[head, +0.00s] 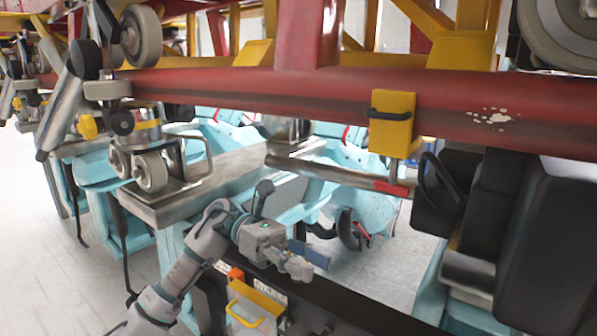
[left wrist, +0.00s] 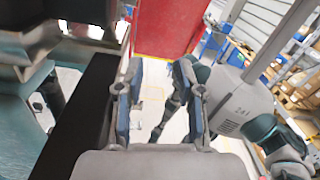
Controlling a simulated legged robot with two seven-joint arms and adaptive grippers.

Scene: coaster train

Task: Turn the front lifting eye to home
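I cannot tell for certain which part is the front lifting eye. A yellow block (head: 392,135) with a black loop handle hangs on the red beam in the head view. A dark ring-like loop (head: 424,178) stands beside the black seat, right of a red-tipped bar (head: 392,187). My left gripper (head: 308,262) is low in the middle, apart from and below both loops. Its blue-padded fingers show in the left wrist view (left wrist: 162,105), spread apart with nothing between them. My right gripper is in neither view.
The long red beam (head: 240,86) crosses above my left arm. A grey metal plate with a wheeled bracket (head: 150,172) lies left of the gripper. A black rail (head: 345,300) runs below it. In the wrist view, a red panel (left wrist: 168,28) is beyond the fingertips.

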